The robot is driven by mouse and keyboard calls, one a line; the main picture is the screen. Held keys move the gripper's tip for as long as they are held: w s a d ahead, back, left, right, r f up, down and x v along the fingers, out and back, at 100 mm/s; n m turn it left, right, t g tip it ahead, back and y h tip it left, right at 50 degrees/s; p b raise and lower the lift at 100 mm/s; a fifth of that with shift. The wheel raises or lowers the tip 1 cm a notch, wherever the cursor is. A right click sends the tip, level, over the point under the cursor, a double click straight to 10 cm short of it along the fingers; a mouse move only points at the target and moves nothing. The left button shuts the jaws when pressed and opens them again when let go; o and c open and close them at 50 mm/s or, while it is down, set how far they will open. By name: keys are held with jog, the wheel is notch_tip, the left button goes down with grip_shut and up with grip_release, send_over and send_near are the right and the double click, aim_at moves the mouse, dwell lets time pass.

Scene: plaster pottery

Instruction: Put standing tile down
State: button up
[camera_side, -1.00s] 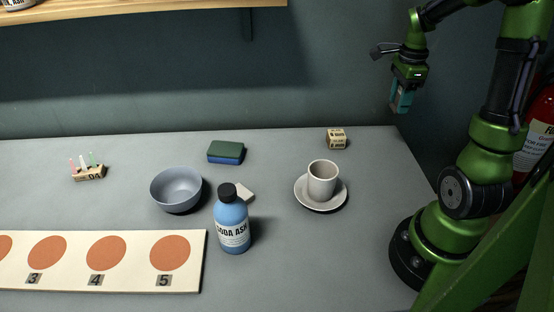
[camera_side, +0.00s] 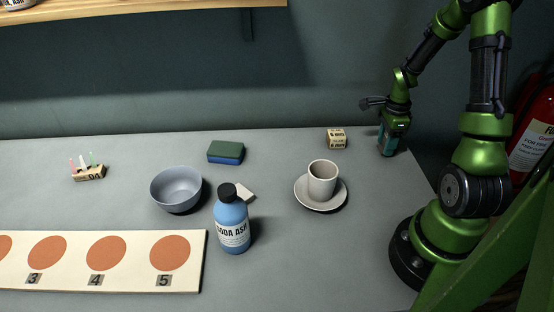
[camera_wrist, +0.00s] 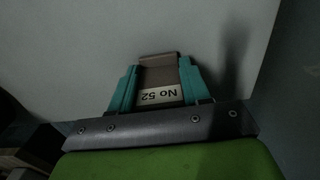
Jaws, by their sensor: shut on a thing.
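My gripper (camera_side: 388,147) points down, low over the back right corner of the grey table, to the right of a small labelled block. In the wrist view its two teal fingers are closed on the sides of a brown tile (camera_wrist: 159,75). The tile has a pale label reading "No 52". In the side view the tile is mostly hidden by the fingers. I cannot tell whether its lower edge touches the table.
The small block (camera_side: 337,139) stands close to the left of my gripper. A cup (camera_side: 322,181) on a saucer (camera_side: 321,205), a blue bottle (camera_side: 232,222), a bowl (camera_side: 176,189) and a green-blue sponge (camera_side: 226,152) stand further left. The front right table is clear.

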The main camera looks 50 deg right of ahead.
jog(key=shift+f, duration=0.15)
jog(key=o, duration=1)
jog(key=shift+o, duration=0.2)
notch_tip(320, 180, up, 12)
jog(key=shift+f, duration=0.1)
jog(key=w+a+r+n+t, duration=0.2)
jog(key=a+r+n, duration=0.2)
jog(key=a+n, duration=0.3)
jog(key=w+a+r+n+t, duration=0.2)
jog(key=a+r+n, duration=0.3)
jog(key=a, duration=0.4)
jog(key=s+a+r+n+t+y, duration=0.1)
jog(key=s+a+n, duration=0.1)
jog(key=a+n, duration=0.3)
jog(key=s+a+r+n+t+y, duration=0.1)
jog(key=s+a+r+n+t, duration=0.1)
jog(key=a+n, duration=0.4)
jog(key=shift+s+a, duration=0.15)
jog(key=shift+a, duration=0.85)
